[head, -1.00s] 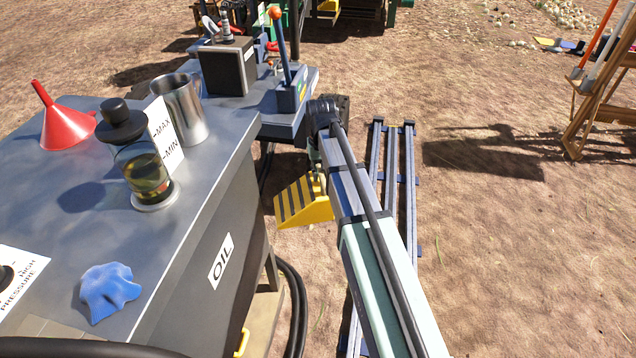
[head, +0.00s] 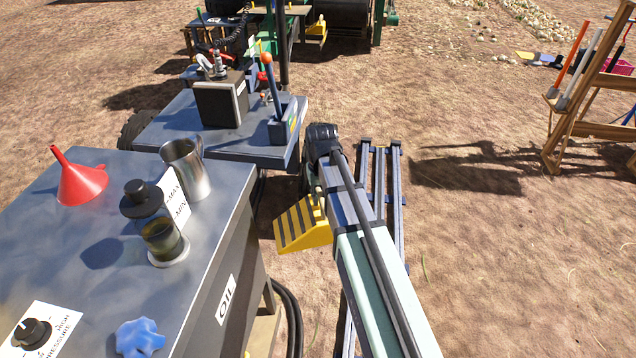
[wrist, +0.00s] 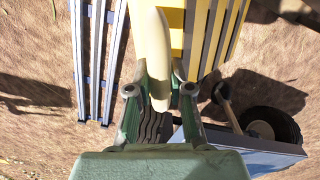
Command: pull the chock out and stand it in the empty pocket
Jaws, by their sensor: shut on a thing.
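The chock (head: 303,226) is a yellow wedge with dark stripes on its sloping face. In the head view it hangs in the air right of the grey bench. It also shows at the top of the wrist view (wrist: 205,30), with a pale curved handle (wrist: 155,60). My gripper (wrist: 160,90) is shut on the chock at this handle, with a green finger on either side. In the head view my arm partly hides the gripper (head: 318,190). I cannot make out an empty pocket in either view.
Rails (head: 378,170) run beside my arm. Bare ground lies at right.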

